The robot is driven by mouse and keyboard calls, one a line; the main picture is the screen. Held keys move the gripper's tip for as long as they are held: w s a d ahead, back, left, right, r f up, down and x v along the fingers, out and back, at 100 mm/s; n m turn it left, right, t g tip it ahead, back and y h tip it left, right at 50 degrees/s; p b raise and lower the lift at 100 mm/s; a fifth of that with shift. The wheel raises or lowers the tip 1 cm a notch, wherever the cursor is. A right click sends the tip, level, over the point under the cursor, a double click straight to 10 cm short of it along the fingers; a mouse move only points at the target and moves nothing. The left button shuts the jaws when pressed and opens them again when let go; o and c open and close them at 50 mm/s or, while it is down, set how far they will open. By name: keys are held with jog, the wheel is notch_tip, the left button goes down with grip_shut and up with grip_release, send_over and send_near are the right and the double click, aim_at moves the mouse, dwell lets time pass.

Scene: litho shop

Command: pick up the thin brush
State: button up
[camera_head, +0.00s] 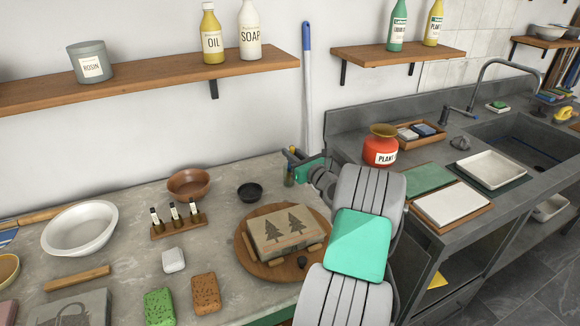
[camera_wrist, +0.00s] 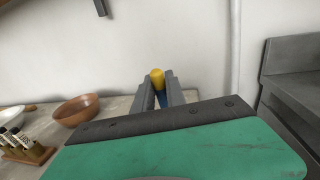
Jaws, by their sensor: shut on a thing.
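My gripper (camera_head: 296,160) is past the round wooden board, near the back of the counter by the wall. In the wrist view its two grey fingers (camera_wrist: 158,94) are closed around a slim upright thing with a rounded yellow end (camera_wrist: 157,79) and blue below it. It appears to be the thin brush; its bristles cannot be made out. In the head view part of it (camera_head: 289,178) shows beside the fingers, and my arm hides the area to the right.
A small black bowl (camera_head: 250,192) and a brown bowl (camera_head: 189,184) stand left of my gripper. A wooden rack (camera_head: 180,228) holds three small dark items. The round board (camera_head: 247,262) bears a block with printed trees (camera_head: 284,228). A red pot (camera_head: 380,150) stands right.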

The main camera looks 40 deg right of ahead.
grip_shut()
notch_tip(320, 180, up, 10)
dwell(0.5)
jog(key=shift+r, duration=0.1)
dwell(0.9)
